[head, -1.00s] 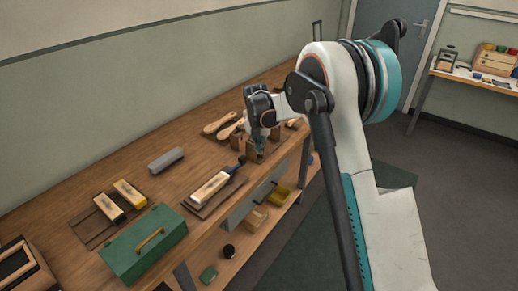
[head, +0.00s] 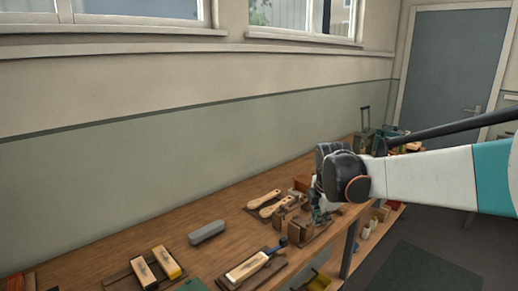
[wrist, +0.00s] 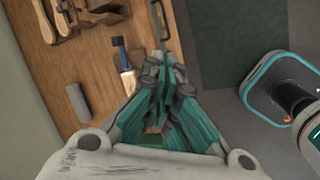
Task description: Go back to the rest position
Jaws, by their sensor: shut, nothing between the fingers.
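My gripper (head: 320,214) hangs from my arm at the right part of the workbench (head: 215,262) in the head view, close to some brown wooden blocks (head: 290,218). In the wrist view its teal fingers (wrist: 160,62) are closed together with nothing visible between them. The fingers point towards the bench's front edge. A pale block tool with a dark blue end (head: 250,266) lies on a wooden board, left of my gripper; it also shows in the wrist view (wrist: 127,80). Whether the fingers touch anything is unclear.
Two wooden paddle handles (head: 264,200) lie behind the blocks. A grey bar (head: 207,232) and cream and yellow brushes (head: 166,262) lie to the left. The wall runs behind the bench. Floor (head: 420,272) is open in front at the right.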

